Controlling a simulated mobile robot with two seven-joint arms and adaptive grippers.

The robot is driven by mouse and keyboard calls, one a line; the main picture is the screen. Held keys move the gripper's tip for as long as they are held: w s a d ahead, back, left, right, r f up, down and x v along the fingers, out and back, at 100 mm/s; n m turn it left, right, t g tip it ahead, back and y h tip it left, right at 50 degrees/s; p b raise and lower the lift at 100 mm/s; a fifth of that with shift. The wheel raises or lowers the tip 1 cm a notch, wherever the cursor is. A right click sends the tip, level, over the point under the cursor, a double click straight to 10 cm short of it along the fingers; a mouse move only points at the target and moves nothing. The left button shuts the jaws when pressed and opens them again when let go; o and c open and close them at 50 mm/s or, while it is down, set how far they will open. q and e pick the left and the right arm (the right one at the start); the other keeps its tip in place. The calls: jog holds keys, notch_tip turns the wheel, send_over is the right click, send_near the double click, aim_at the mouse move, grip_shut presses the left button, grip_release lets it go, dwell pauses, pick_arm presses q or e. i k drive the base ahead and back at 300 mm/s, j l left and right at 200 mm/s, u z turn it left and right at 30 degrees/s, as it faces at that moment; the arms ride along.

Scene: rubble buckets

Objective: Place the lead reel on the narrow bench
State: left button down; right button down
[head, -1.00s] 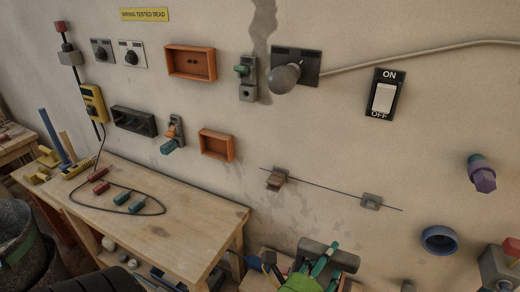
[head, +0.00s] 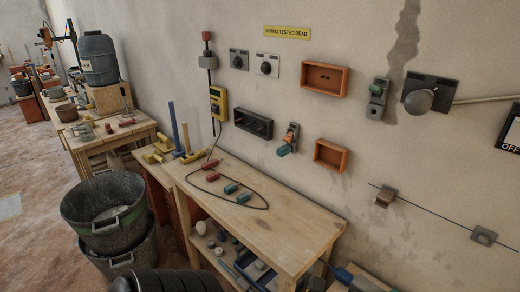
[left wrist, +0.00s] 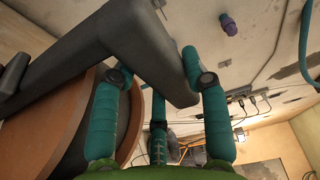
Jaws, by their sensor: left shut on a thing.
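My left gripper (left wrist: 155,78), with teal fingers and a green palm, is shut on a thick dark grey bar (left wrist: 125,38) in the left wrist view. A round brown drum sits beside the bar at the left; together they look like the lead reel (left wrist: 47,118). The left gripper and the reel are out of the head view. A narrow wooden bench (head: 290,235) stands against the wall there. Red clips (head: 211,170) and teal clips (head: 237,193) with a thin black lead lie on its top. My right gripper is not in view.
The bench's front right part is bare. Blue and yellow tools (head: 180,140) stand at its far end. A black bucket (head: 105,210) stands on the floor at left. Another bench (head: 85,142) stands farther back with a large drum (head: 98,58). Boxes and switches hang on the wall.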

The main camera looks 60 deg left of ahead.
aim_at(278, 223)
jog(key=k+z, duration=0.1)
jog(key=z, duration=0.25)
jog(key=k+z, duration=0.15)
jog(key=z, duration=0.25)
jog(key=k+j+z, duration=0.45)
jog(key=k+j, duration=0.75)
jog(key=j, duration=0.15)
jog(key=k+j, duration=0.8)
jog(key=j, duration=0.1)
